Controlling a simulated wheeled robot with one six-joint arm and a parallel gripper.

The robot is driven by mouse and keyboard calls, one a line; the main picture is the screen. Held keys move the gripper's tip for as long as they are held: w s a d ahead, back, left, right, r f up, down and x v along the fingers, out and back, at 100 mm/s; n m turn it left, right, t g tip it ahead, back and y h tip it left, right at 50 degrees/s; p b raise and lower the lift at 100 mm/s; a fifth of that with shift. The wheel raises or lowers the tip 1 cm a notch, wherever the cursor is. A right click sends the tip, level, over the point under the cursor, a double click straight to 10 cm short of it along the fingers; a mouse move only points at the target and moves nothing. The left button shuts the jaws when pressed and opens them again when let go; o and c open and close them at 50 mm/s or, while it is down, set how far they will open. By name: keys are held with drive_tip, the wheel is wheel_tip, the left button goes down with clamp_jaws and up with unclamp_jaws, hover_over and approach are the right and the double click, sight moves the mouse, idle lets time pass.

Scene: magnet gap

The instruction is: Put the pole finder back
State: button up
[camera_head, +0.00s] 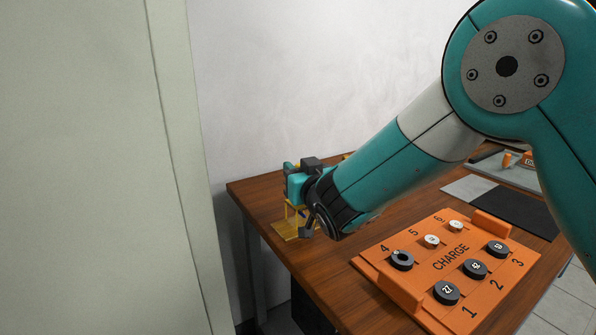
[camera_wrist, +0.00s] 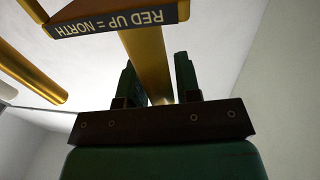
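I cannot pick out the pole finder for certain in either view. A yellow stand (camera_head: 288,230) is at the far left end of the table, partly hidden by my gripper (camera_head: 298,186). The wrist view shows a golden post (camera_wrist: 146,50) and a dark plate (camera_wrist: 115,22) lettered "RED UP = NORTH". My gripper's two dark green fingers (camera_wrist: 160,78) are apart, with the post showing in the gap between them. I see nothing clamped in them. Whether the fingers touch the post is unclear.
An orange CHARGE tray (camera_head: 388,255) with numbered places holds several dark and pale round pieces. Dark and grey mats (camera_head: 515,213) and a grey tray with an orange object (camera_head: 527,159) lie farther right. A pale panel (camera_head: 80,170) stands left of the wooden table (camera_head: 262,186).

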drive_tip(key=shift+o, duration=1.1)
drive_tip(key=shift+r, duration=0.1)
drive_tip(key=shift+r+p, duration=0.2)
drive_tip(key=shift+p, duration=0.1)
drive_tip(key=b+v, duration=0.4)
drive_tip(key=v, duration=0.8)
drive_tip(key=shift+b, duration=0.4)
drive_tip(key=shift+f, duration=0.1)
